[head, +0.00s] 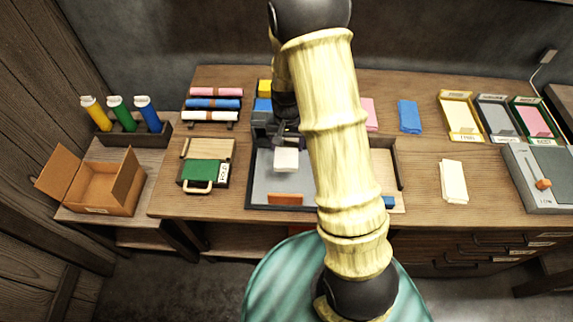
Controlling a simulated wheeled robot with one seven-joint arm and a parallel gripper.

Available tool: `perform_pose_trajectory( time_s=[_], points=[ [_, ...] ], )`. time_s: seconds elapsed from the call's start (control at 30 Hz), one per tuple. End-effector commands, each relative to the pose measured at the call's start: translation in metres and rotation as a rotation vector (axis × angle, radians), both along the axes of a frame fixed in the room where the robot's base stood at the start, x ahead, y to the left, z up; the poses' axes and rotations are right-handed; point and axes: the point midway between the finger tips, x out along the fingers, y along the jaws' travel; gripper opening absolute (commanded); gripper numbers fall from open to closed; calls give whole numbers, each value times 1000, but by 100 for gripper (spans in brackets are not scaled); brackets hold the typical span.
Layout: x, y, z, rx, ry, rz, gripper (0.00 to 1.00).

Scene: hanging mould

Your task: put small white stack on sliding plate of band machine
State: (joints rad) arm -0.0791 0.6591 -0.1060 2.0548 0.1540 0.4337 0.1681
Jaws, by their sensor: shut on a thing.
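My gripper (286,144) points down over the middle of the table and is shut on a small white stack (286,161). The stack is above a grey, dark-rimmed bed (262,180) with an orange piece at its front edge. A dark machine body (262,122) stands at the back of this bed; I cannot tell for sure that it is the band machine or which part is its sliding plate. My arm hides the bed's right side. The gap between stack and bed cannot be judged.
A grey device (540,180) with an orange knob stands at the right. A cream stack (453,182) lies on clear wood. Labelled trays (462,138) are at the back right. A green case (205,172) is left of the bed; an open carton (100,188) is at far left.

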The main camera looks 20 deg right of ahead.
Motion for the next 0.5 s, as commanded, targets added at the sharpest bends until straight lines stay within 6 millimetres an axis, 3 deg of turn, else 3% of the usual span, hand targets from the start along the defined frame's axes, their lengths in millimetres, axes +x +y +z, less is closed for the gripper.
perform_pose_trajectory(
  time_s=[0.3, 0.5],
  points=[
    [-1, -1, -47, 0, 4, -3, 33],
    [0, -1, -51, 0, 0, -2, 33]
  ],
)
